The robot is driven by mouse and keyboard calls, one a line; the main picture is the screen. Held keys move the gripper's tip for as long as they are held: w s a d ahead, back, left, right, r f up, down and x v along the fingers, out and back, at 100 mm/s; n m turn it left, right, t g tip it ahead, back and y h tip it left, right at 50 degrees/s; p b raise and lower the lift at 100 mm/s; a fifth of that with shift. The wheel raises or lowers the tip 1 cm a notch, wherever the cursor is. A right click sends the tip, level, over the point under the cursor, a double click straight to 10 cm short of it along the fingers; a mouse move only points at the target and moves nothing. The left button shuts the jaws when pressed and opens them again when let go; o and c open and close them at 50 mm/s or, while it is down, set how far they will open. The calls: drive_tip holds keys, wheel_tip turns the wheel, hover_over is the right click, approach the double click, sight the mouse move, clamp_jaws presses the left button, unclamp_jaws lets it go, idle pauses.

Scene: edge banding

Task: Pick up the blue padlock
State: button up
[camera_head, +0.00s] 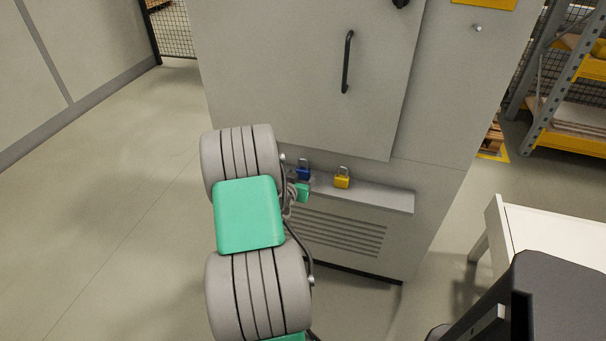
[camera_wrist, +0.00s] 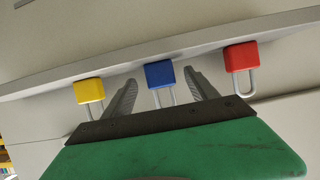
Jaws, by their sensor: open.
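The blue padlock (camera_head: 303,170) stands on a narrow ledge (camera_head: 385,196) of a grey cabinet, with its shackle up. In the wrist view the blue padlock (camera_wrist: 159,73) shows between my gripper's two open fingers (camera_wrist: 157,84), with its shackle toward the gripper. I cannot tell whether either finger touches it. A yellow padlock (camera_head: 342,178) stands to its right in the head view and to its left in the wrist view (camera_wrist: 89,90). A red padlock (camera_wrist: 242,58) shows only in the wrist view, right of the blue one. In the head view my arm hides most of my gripper.
The grey cabinet (camera_head: 300,60) with a black handle (camera_head: 347,62) rises behind the ledge. A white table (camera_head: 555,238) stands at the right, and a shelf rack (camera_head: 570,110) stands behind it. The floor at the left is clear.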

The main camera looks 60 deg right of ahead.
sight(302, 174)
drive_tip(key=x, duration=0.3)
drive_tip(key=shift+d+f, duration=0.15)
drive_tip(key=shift+d, duration=0.25)
clamp_jaws()
idle(0.3)
